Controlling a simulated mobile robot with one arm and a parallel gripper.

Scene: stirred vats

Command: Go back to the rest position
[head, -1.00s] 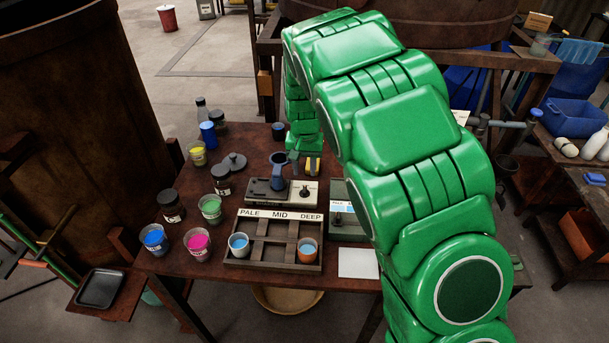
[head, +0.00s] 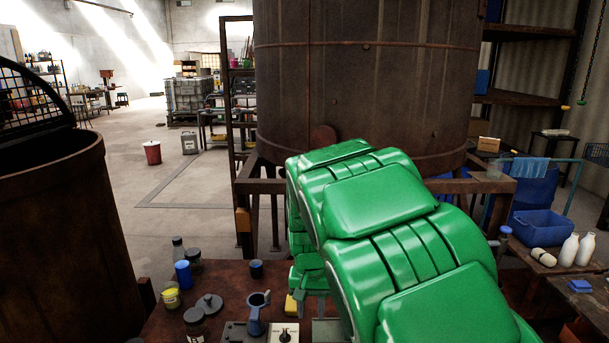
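My gripper (head: 312,291) is at the lower end of my green arm, over the dark brown work table (head: 225,276). It is small and partly hidden by the arm, so I cannot tell whether its fingers are open or shut, and I see nothing clearly held. A small yellow object (head: 291,306) is close by on its left. A blue-grey cup-shaped holder (head: 256,313) stands further left, by a device with a black knob (head: 284,335).
A yellow-filled cup (head: 171,295), a blue cylinder (head: 184,275), dark jars (head: 195,325) and a dark lid (head: 209,304) stand on the table's left. A big rusty vat (head: 360,80) rises behind. A side table with white bottles (head: 585,249) is at the right.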

